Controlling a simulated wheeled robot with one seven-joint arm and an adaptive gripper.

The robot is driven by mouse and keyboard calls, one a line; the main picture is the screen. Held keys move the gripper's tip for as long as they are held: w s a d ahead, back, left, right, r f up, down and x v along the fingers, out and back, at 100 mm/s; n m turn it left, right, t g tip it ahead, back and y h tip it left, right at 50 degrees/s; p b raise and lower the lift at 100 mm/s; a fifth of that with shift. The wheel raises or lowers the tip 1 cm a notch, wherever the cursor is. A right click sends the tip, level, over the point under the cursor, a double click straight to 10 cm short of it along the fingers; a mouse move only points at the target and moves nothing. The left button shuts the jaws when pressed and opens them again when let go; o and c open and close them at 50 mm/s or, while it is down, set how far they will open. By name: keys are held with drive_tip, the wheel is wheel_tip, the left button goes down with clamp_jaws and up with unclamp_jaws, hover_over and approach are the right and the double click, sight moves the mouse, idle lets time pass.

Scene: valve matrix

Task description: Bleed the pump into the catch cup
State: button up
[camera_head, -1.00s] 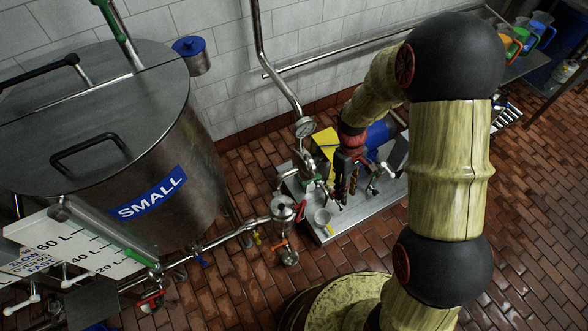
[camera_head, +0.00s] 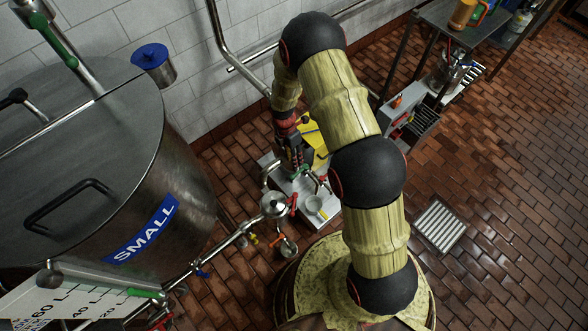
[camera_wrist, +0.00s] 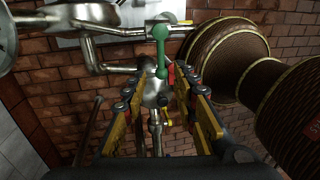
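A small grey cup (camera_head: 314,205), seemingly the catch cup, stands on the metal pump plate (camera_head: 328,216) in the head view. A yellow strip lies beside it. My gripper (camera_head: 302,174) is above the pump pipework, just behind the cup. In the wrist view my gripper (camera_wrist: 167,78) is open, its two yellow-and-black fingers apart. A green valve handle (camera_wrist: 160,48) on a steel pipe shows just beyond and between the fingertips. I cannot tell whether they touch it. The pump body is largely hidden behind my arm. The cup is not clear in the wrist view.
A large steel tank (camera_head: 150,150) labelled SMALL stands at left. A pipe run (camera_head: 222,246) leads from it to a round steel fitting (camera_head: 273,204) with red handles. A floor drain (camera_head: 440,226) lies in open brick floor at right. A metal shelf (camera_head: 450,25) stands at the back.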

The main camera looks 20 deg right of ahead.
sight(297, 173)
drive_tip(key=f, duration=0.2)
drive_tip(key=s+f+b, duration=0.1)
drive_tip(key=f, duration=0.2)
drive_tip(key=f+b, duration=0.1)
drive_tip(key=f, duration=0.1)
drive_tip(key=shift+s+d+f, duration=0.2)
drive_tip(key=shift+s+d, duration=0.05)
drive_tip(key=shift+d, duration=0.05)
drive_tip(key=shift+c, duration=0.4)
drive_tip(key=c, duration=0.6)
clamp_jaws()
drive_tip(key=shift+w+r, duration=0.1)
drive_tip(key=shift+w, duration=0.1)
